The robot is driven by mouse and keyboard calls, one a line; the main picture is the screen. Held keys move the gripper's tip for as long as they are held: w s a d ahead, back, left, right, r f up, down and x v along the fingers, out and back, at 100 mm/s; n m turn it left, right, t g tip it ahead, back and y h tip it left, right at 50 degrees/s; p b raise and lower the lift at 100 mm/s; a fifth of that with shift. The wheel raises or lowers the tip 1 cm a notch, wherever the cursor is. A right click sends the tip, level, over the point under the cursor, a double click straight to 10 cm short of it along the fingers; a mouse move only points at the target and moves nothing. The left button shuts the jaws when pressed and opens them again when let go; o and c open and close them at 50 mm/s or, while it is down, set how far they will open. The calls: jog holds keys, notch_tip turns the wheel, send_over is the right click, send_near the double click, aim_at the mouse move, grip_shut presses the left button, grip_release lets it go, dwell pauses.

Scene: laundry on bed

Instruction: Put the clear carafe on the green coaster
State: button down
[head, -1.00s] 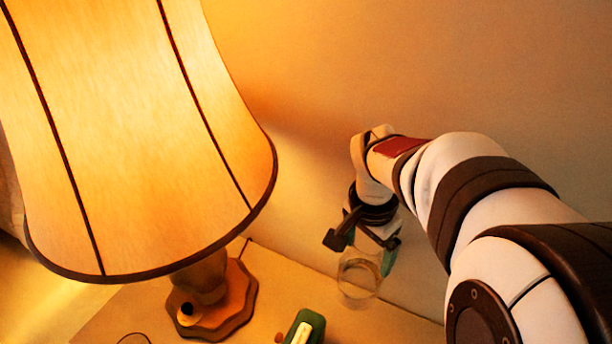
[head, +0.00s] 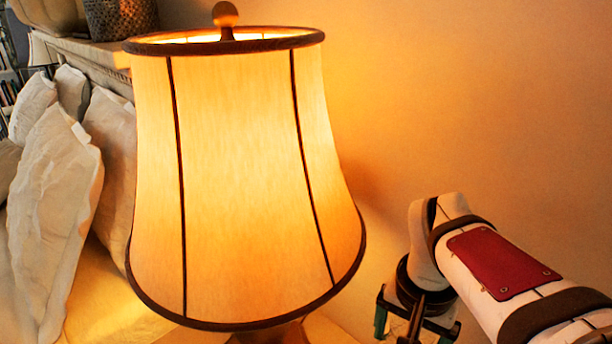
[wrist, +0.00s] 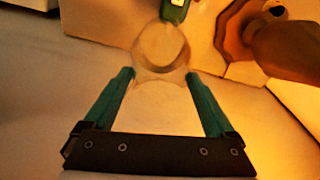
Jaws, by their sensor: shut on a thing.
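The clear carafe (wrist: 160,48) is a see-through glass vessel with a round rim, at the top middle of the wrist view. My gripper (wrist: 158,74) has its two teal fingers on either side of the carafe and is shut on it. In the head view my gripper (head: 413,328) is at the bottom edge, right of the lamp, and its lower part is cut off. The carafe can hardly be made out there.
A large lit lamp (head: 240,180) fills the middle of the head view. Its wooden base (wrist: 236,38) is at the upper right of the wrist view. A green object (wrist: 175,10) with a pale part is just beyond the carafe. Pillows (head: 55,200) lie at the left.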

jog(key=s+a+r+n, duration=0.1)
jog(key=s+a+n, duration=0.25)
jog(key=a, duration=0.25)
jog(key=s+a+r+n+y, duration=0.1)
jog(key=s+a+r+n, duration=0.1)
jog(key=a+n, duration=0.3)
jog(key=s+a+r+n, duration=0.1)
jog(key=s+a+n, duration=0.15)
jog(key=a, duration=0.55)
jog(key=a+f+m, duration=0.3)
jog(key=a+f, duration=0.4)
jog(key=a, duration=0.1)
notch_tip(320, 180, down, 10)
jog(key=shift+w, duration=0.2)
jog(key=shift+r, duration=0.1)
